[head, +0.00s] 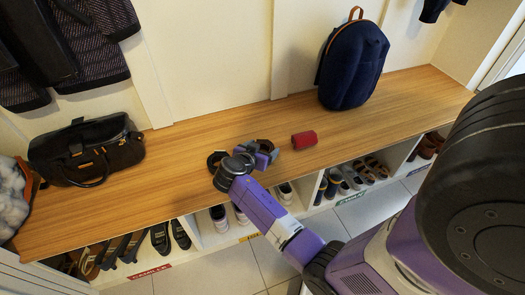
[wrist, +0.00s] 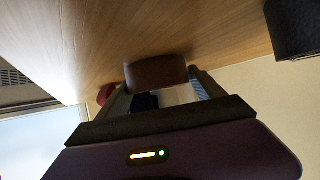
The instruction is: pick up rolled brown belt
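In the wrist view the rolled brown belt (wrist: 157,73) is a short brown cylinder near the wooden bench top. My gripper (wrist: 159,80) is spread wide, with one finger to each side of the belt. The belt lies at or just past the fingertips; firm contact cannot be made out. In the head view my gripper (head: 269,148) is low over the middle of the bench, left of the red cylinder. The belt cannot be told apart from my gripper there.
A red cylinder (head: 304,140) lies close right of my gripper. A navy backpack (head: 352,65) stands at the back right, and a black bag (head: 87,150) sits at the left.

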